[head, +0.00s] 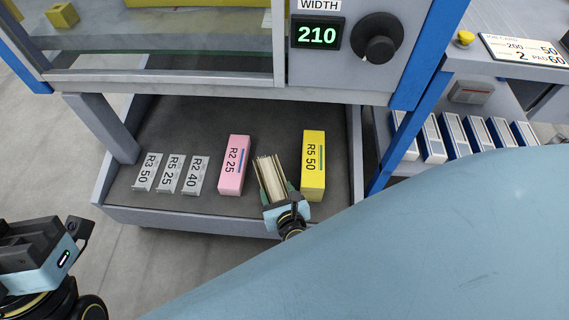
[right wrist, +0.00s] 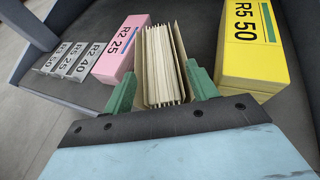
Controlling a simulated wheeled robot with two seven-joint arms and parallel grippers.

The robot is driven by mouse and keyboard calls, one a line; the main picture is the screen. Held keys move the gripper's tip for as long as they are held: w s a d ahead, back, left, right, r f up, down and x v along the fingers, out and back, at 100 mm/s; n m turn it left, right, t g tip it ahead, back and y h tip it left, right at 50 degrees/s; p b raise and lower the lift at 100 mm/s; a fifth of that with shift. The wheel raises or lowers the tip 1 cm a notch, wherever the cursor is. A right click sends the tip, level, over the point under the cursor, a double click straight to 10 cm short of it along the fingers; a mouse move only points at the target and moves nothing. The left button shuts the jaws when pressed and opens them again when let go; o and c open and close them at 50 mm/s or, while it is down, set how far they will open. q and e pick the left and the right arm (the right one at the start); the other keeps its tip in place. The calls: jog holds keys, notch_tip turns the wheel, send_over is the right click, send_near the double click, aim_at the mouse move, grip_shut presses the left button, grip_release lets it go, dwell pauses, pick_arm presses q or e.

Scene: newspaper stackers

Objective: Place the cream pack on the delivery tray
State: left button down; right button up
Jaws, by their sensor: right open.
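The cream pack (head: 271,178) is a bundle of thin cream sheets on the dark-floored tray (head: 185,217) under the machine, between a pink and a yellow pack. It also shows in the right wrist view (right wrist: 165,62), with its sheet edges facing up. My right gripper (head: 283,203) is at the pack's near end. Its green fingers (right wrist: 161,90) are open, one on each side of the pack; firm contact cannot be told. No label marks which surface is the delivery tray.
A pink pack (head: 233,166) stands left of the cream pack and a yellow pack (head: 314,163) close on its right. Grey label blocks (head: 170,174) stand further left. A blue post (head: 422,75) and a shelf with several blue-and-white packs (head: 433,140) are at right.

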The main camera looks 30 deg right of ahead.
jog(key=p+v, duration=0.2)
jog(key=v, duration=0.4)
jog(key=w+a+r+n+t+y, duration=0.2)
jog(key=r+n+t, duration=0.2)
jog(key=r+n, duration=0.55)
jog(key=w+a+r+n+t+y, duration=0.25)
jog(key=r+n, duration=0.25)
jog(key=r, duration=0.9)
pick_arm(q)
jog(key=w+g, duration=0.2)
jog(key=w+d+f+g+y, duration=0.1)
jog(key=w, duration=0.1)
jog(key=shift+f+g, duration=0.1)
jog(key=shift+g, duration=0.3)
pick_arm(e)
jog(key=s+d+r+n+t+y, duration=0.1)
jog(key=s+r+n+t+y, duration=0.1)
jog(key=r+n, duration=1)
jog(key=s+d+r+n+t+y, duration=0.1)
jog(key=s+r+n+t+y, duration=0.2)
jog(key=r+n, duration=0.8)
jog(key=n, duration=0.4)
jog(key=shift+r, duration=0.4)
